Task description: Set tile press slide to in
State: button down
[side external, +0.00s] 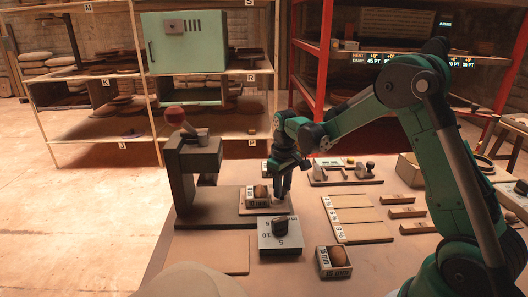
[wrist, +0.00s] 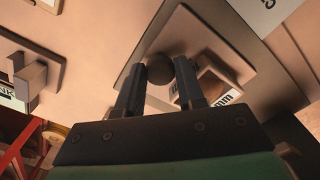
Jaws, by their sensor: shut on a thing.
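The tile press (side external: 192,165) is a dark grey frame with a red ball on its lever, standing at the left of the table. A flat tan slide plate (side external: 277,207) lies on its base, out in front of the upright. A small labelled box with a brown round lump (side external: 260,191) sits on the plate. My gripper (side external: 281,196) points down at the plate's right end. In the wrist view, my gripper (wrist: 160,75) is shut on a dark round knob (wrist: 160,68), with a finger on each side. The labelled box (wrist: 215,88) is just beside the right finger.
A grey weight block (side external: 280,236) and another labelled box (side external: 334,262) stand in front of the press. A flat board (side external: 211,254) lies at the front left. A rack of small tools (side external: 343,173) stands behind, and tan strips (side external: 355,218) lie to the right.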

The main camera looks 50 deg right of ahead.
aim_at(251, 192)
dwell(0.7)
jog(key=w+a, duration=0.5)
jog(key=shift+w+a, duration=0.15)
jog(key=shift+w, duration=0.1)
jog(key=c, duration=0.8)
grip_release()
jog(key=shift+r, duration=2.85)
jog(key=shift+c, duration=0.2)
